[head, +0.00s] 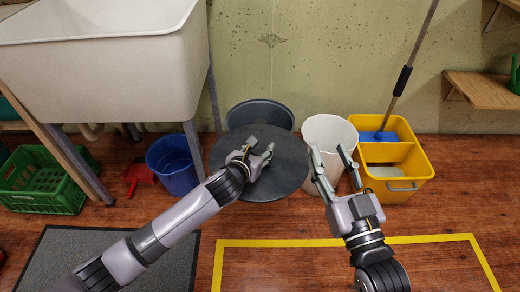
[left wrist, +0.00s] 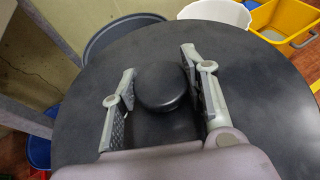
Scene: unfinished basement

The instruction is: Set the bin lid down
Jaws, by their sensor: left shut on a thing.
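The bin lid (head: 285,180) is a round dark grey disc with a black knob (left wrist: 162,88) at its middle. My left gripper (head: 262,157) is shut on the knob, with one finger on each side of it in the left wrist view (left wrist: 160,75). The lid looks roughly level. It overlaps the front of an open dark grey bin (head: 260,112) in the head view, and hides the bin's lower part. I cannot tell how high the lid is above the floor. My right gripper (head: 328,152) is open and empty, to the right of the lid.
A white bin (head: 330,130) and a yellow mop bucket (head: 420,170) stand right of the lid. A blue bucket (head: 173,165) stands left, near the sink (head: 110,60). A yellow tape outline (head: 290,242) marks clear floor in front; a grey mat (head: 75,250) lies left.

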